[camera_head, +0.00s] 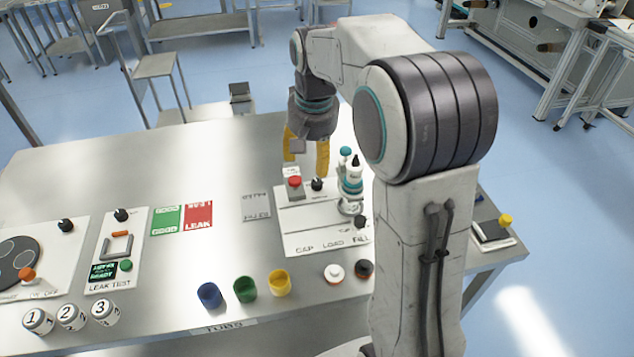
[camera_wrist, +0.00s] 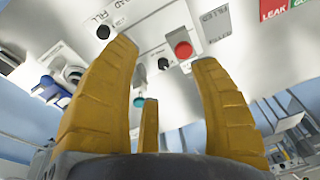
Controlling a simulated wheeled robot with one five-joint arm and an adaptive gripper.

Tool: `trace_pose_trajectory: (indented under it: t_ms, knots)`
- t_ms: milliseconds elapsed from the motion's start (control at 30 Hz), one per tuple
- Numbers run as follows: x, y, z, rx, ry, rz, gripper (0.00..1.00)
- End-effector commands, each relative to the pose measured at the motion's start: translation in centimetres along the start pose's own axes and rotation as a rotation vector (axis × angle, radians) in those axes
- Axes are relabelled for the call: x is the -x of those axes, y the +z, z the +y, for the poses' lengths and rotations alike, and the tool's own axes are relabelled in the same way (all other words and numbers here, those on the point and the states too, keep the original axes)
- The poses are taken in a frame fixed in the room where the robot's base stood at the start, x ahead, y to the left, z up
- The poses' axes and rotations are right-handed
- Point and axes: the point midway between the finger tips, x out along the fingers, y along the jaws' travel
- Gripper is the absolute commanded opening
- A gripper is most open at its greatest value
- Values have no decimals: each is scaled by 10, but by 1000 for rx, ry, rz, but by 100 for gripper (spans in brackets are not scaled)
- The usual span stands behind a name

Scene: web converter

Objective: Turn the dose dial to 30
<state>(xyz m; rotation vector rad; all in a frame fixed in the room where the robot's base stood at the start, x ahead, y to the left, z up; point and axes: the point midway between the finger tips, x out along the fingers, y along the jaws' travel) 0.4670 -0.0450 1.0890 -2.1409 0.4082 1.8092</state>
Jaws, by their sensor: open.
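The filling panel (camera_head: 300,239) carries the labels CAP, LOAD and FILL. A black knob (camera_head: 317,184) stands beside a red button at its back edge; the knob also shows between my fingers in the wrist view (camera_wrist: 163,64). A second black knob (camera_head: 360,221) sits near the FILL label and shows in the wrist view (camera_wrist: 103,32). I cannot read which one is the dose dial, nor its setting. My gripper (camera_head: 306,158) is open and empty above the back of the panel, its yellow fingers pointing down, apart from both knobs.
The red button (camera_head: 294,182) is just left of the back knob. A teal and white filling head (camera_head: 351,180) stands close on the right. Blue, green and yellow tubs (camera_head: 246,289) stand in front. The leak test panel (camera_head: 117,250) is at left.

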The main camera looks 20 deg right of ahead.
Motion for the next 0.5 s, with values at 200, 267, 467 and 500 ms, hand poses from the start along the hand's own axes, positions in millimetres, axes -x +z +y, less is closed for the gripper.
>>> trace_pose_trajectory:
  t_ms: [200,267,467,500]
  knots:
    - [-55,-65,-2,-142,26,-54,56]
    - [-72,-80,0,-181,33,-67,56]
    - [-130,-116,7,-299,57,-106,56]
    - [-141,-121,9,-319,61,-112,56]
